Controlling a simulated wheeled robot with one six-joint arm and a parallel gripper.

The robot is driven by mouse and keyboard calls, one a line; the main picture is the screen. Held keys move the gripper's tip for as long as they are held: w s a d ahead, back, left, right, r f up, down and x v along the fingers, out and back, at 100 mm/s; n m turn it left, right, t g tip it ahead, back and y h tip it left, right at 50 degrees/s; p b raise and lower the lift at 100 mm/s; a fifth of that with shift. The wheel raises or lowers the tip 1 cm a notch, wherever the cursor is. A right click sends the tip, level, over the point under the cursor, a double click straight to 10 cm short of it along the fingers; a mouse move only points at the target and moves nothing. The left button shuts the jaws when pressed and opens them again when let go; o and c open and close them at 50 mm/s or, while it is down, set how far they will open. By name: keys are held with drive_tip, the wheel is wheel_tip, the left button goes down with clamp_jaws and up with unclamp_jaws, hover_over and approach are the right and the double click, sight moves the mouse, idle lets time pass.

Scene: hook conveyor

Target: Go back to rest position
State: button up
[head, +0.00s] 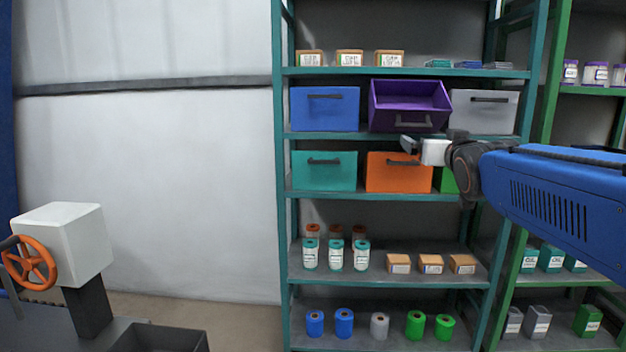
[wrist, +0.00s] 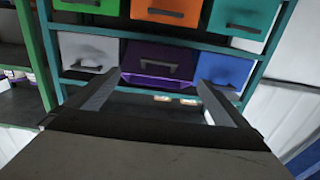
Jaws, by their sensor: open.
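My gripper (head: 409,145) is open and empty in front of the teal shelf rack, just below the purple bin (head: 410,104) in the head view. In the wrist view my gripper (wrist: 158,80) has its two fingers spread wide, with the purple bin (wrist: 160,60) seen between them, apart from the fingers. The purple bin is tilted forward or pulled out, so its inside shows. My blue arm reaches in from the right and hides part of the green bin (head: 446,180).
Beside the purple bin are a blue bin (head: 325,108) and a white bin (head: 483,111). A teal bin (head: 324,171) and an orange bin (head: 397,172) stand below. A machine with an orange handwheel (head: 30,262) is at left. Space before the wall is open.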

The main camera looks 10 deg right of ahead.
drive_tip(key=s+a+f+n+g+y, duration=0.1)
drive_tip(key=s+a+f+g, duration=0.3)
drive_tip(key=s+f, duration=0.5)
drive_tip(key=s+a+f+n+g+y, duration=0.1)
drive_tip(key=s+a+f+g, duration=0.3)
drive_tip(key=s+f, duration=0.5)
drive_tip(key=s+a+f+n+g+y, duration=0.1)
drive_tip(key=s+a+f+g+y, duration=0.2)
drive_tip(key=f, duration=1.5)
drive_tip(key=s+a+g, duration=0.1)
drive_tip(key=s+a, duration=0.2)
drive_tip(key=s, duration=0.2)
drive_tip(key=shift+s+a+g, duration=0.3)
drive_tip(key=shift+s+a, duration=0.05)
drive_tip(key=shift+s, duration=0.05)
